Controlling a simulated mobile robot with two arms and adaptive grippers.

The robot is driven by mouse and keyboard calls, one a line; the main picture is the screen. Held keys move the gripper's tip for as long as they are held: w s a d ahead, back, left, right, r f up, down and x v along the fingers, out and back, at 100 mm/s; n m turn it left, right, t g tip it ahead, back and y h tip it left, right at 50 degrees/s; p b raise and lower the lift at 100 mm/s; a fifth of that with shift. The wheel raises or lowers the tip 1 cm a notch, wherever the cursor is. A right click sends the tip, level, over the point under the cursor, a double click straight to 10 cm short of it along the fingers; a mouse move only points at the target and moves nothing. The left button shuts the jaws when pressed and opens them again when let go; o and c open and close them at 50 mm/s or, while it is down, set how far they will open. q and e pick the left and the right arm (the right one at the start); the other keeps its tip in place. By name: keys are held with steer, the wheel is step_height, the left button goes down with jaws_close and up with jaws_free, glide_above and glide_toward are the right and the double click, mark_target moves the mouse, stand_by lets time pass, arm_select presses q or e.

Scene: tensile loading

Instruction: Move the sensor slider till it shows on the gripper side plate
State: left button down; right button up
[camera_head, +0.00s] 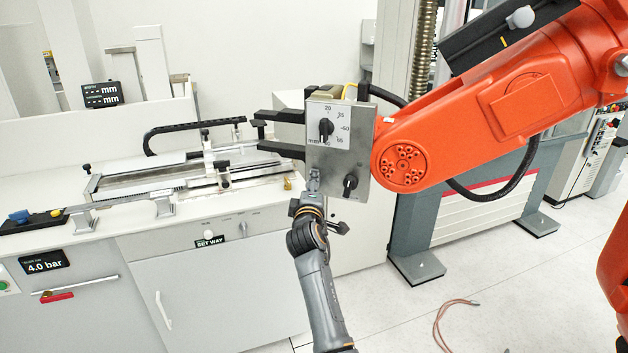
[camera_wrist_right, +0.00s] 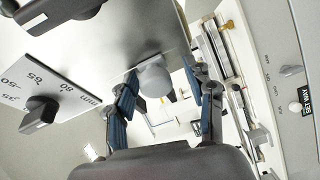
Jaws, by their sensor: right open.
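The gripper side plate (camera_head: 339,162) is a grey metal plate on the end of an orange arm. It bears a white dial card with mm numbers and a black knob (camera_head: 326,129), plus a lower black knob (camera_head: 350,184). My right gripper (camera_head: 312,190) is at the plate's lower left edge. In the right wrist view its blue-padded fingers (camera_wrist_right: 163,82) are apart, with a grey rounded piece (camera_wrist_right: 154,80) between them at the plate edge (camera_wrist_right: 128,45). I cannot tell whether this piece is the sensor slider or whether the fingers touch it. My left gripper is not in view.
Two black jaws (camera_head: 280,133) stick out left from the plate. Behind is a white bench (camera_head: 100,255) with a measuring rail (camera_head: 130,198) and a mm display (camera_head: 102,94). The orange arm (camera_head: 480,115) fills the right side. A cable (camera_head: 440,318) lies on the floor.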

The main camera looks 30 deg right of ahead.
steer(key=shift+w+d, duration=0.1)
steer(key=shift+s+a+r, duration=0.3)
steer(key=shift+a, duration=0.05)
steer(key=shift+c, duration=0.8)
steer(key=c, duration=0.4)
jaws_close()
steer(key=shift+r+p, duration=0.35)
steer(key=shift+r, duration=0.05)
steer(key=shift+o, duration=2.2)
jaws_free()
steer(key=shift+o, duration=0.6)
steer(key=shift+d+f, duration=0.2)
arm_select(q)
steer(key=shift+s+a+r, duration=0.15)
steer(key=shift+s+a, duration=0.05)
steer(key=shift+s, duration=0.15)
arm_select(e)
steer(key=v, duration=1.1)
steer(key=shift+s+a, duration=0.25)
steer(key=shift+a, duration=0.1)
